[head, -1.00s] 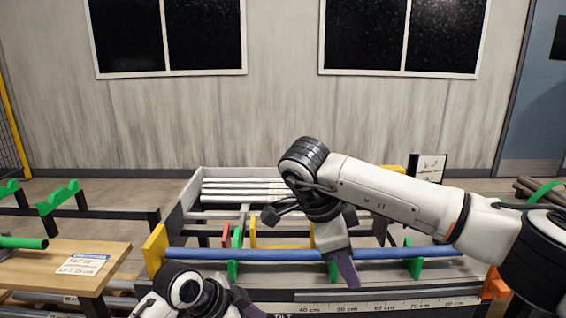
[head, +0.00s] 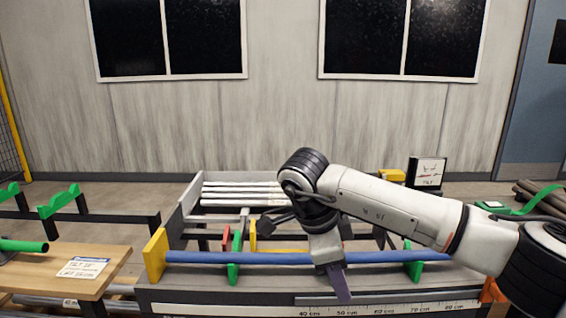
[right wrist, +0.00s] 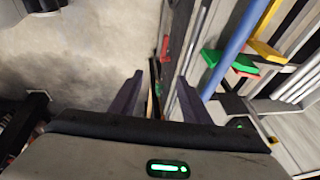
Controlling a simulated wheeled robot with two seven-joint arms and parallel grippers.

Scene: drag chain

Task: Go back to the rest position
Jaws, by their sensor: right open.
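My right arm comes in from the right in the head view, and its gripper (head: 342,284) hangs in front of the blue tube (head: 205,257). In the right wrist view the two purple fingers of this gripper (right wrist: 160,95) stand apart with nothing between them. The blue tube lies level on green supports (head: 234,272), between a yellow end plate (head: 155,255) and the right side. It also shows in the right wrist view (right wrist: 228,50), to the right of the fingers and apart from them. My left gripper is out of view.
A wooden board (head: 45,278) with a label and a green tube (head: 22,245) is at the left. Behind the blue tube is a rack of white bars (head: 240,188). A ruler strip (head: 400,308) runs along the front edge. A gauge sign (head: 427,172) stands behind my right arm.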

